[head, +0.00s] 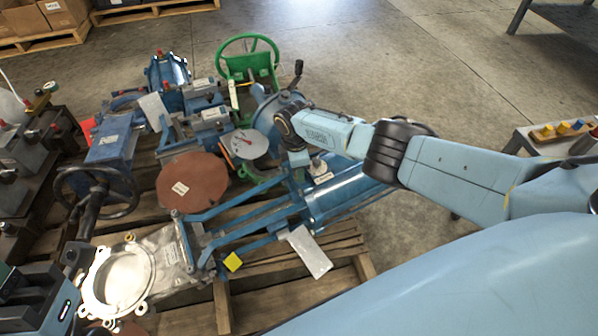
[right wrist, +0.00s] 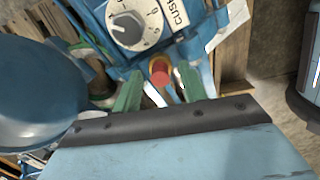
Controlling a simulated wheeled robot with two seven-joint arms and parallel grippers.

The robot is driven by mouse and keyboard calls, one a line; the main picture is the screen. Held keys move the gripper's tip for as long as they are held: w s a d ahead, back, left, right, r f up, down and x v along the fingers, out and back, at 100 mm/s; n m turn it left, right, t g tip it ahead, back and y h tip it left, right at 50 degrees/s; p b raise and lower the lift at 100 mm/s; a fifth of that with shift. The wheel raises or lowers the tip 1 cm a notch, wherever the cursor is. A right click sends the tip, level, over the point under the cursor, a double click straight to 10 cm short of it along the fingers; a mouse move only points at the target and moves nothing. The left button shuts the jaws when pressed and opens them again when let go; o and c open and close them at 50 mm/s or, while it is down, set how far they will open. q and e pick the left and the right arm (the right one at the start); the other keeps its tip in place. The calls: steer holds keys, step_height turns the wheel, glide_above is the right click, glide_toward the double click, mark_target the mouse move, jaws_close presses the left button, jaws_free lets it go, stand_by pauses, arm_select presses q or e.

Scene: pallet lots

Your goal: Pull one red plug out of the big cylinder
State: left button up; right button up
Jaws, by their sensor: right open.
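The big blue cylinder (head: 345,192) lies on the pallet, partly covered by my right arm. In the right wrist view a red plug (right wrist: 159,72) sits upright in a blue body, beside a white numbered dial (right wrist: 135,22). My right gripper (right wrist: 160,84) is open, its two green fingers standing on either side of the plug with gaps showing. Whether either finger touches it cannot be told.
A green handwheel (head: 250,55), a round brown plate (head: 191,182) and a blue valve (head: 110,150) crowd the pallet. A big rounded blue body (right wrist: 35,90) stands close left of the fingers.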

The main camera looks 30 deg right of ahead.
steer(key=shift+c, duration=0.4)
jaws_close()
stand_by(0.4)
steer(key=shift+r, duration=0.1)
steer(key=shift+a+r+p, duration=0.15)
steer(key=shift+r+p, duration=1.3)
steer(key=shift+a+r+p, duration=0.1)
steer(key=shift+r+p, duration=1.35)
